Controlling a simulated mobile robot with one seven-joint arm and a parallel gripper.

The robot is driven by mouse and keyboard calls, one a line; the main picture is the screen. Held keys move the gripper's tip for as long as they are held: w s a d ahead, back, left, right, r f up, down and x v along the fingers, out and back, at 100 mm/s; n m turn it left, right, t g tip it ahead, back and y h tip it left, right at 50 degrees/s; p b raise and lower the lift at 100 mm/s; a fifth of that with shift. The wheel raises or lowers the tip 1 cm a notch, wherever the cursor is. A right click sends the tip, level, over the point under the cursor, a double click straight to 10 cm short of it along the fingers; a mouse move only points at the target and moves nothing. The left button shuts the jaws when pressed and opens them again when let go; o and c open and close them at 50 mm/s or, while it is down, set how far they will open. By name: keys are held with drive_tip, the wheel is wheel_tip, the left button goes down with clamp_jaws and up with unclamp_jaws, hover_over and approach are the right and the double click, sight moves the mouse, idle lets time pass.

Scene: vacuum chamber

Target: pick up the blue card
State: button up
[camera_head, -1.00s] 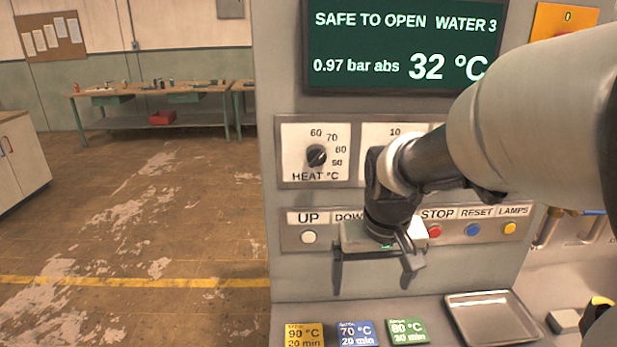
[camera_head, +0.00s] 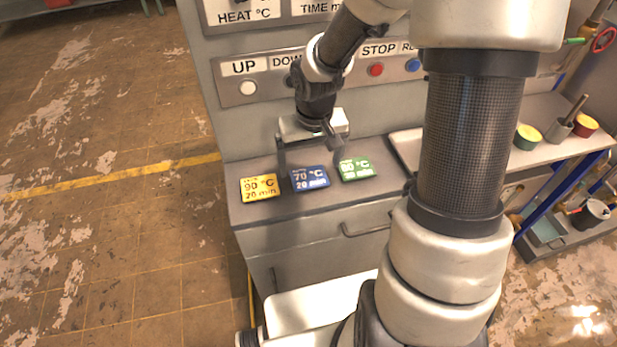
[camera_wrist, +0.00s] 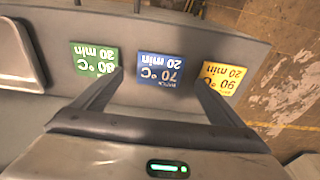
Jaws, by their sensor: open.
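The blue card (camera_head: 310,178), marked 70 °C 20 min, lies flat on the grey counter between the yellow card (camera_head: 260,187) and the green card (camera_head: 356,168). My gripper (camera_head: 311,158) is open and empty above the counter, over the area of the blue and green cards. In the wrist view the blue card (camera_wrist: 161,69) lies between and beyond the two fingers of my gripper (camera_wrist: 160,82). The green card (camera_wrist: 95,59) is by the left finger, and the yellow card (camera_wrist: 222,79) is partly covered by the right finger.
The counter (camera_head: 330,203) ends at a front edge above a drawer with a handle. The panel with buttons (camera_head: 248,88) rises behind the cards. A metal tray (camera_wrist: 18,55) lies beyond the green card. Open floor is at the left.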

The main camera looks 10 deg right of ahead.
sight(309, 177)
drive_tip(key=f, duration=0.3)
drive_tip(key=w+f, duration=0.1)
drive_tip(key=f, duration=0.1)
drive_tip(key=shift+f+b, duration=0.1)
drive_tip(key=shift+b, duration=0.25)
